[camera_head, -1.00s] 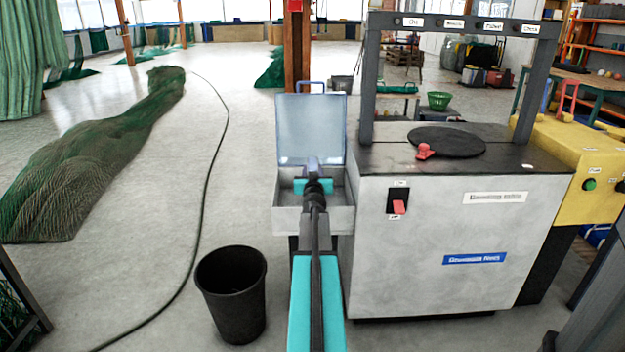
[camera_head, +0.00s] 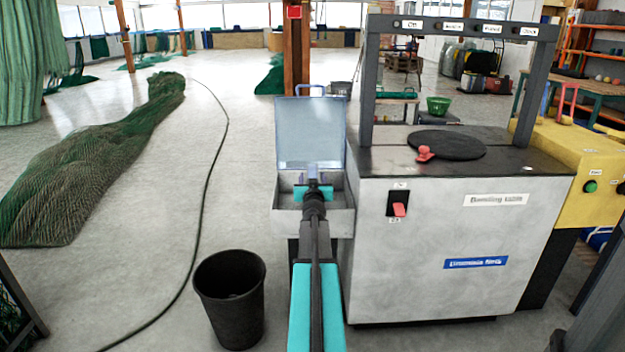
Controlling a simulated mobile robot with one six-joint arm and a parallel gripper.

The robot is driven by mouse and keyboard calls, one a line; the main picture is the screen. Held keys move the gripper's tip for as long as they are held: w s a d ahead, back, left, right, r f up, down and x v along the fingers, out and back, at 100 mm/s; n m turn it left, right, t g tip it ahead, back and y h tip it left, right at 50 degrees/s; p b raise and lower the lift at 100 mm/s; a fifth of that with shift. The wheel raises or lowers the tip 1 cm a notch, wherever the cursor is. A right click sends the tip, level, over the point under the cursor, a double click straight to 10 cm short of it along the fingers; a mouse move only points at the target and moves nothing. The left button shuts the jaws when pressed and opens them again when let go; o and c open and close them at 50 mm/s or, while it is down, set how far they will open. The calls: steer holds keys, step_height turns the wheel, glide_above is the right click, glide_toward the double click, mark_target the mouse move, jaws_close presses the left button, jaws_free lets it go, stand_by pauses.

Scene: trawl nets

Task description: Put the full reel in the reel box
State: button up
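The reel box is a grey metal box (camera_head: 335,222) with its lid (camera_head: 311,125) standing open at the back. It is left of the big grey machine. My gripper (camera_head: 313,183), with teal parts on both sides, is over the box opening, seen from behind along my arm. A small lavender-grey shape shows just beyond the gripper; I cannot tell whether it is a reel, a finger or part of the box. My wrist hides the fingertips and much of the box inside. No full reel can be made out for certain.
The grey machine (camera_head: 430,250) with a dark round plate (camera_head: 447,145), a red knob (camera_head: 424,154) and an upright frame stands close on the right. A black bin (camera_head: 230,300) stands on the floor at lower left. A green net (camera_head: 90,170) and a hose (camera_head: 205,180) lie farther left.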

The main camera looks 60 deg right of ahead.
steer(key=shift+r, duration=0.15)
steer(key=v, duration=1.2)
stand_by(0.7)
stand_by(0.8)
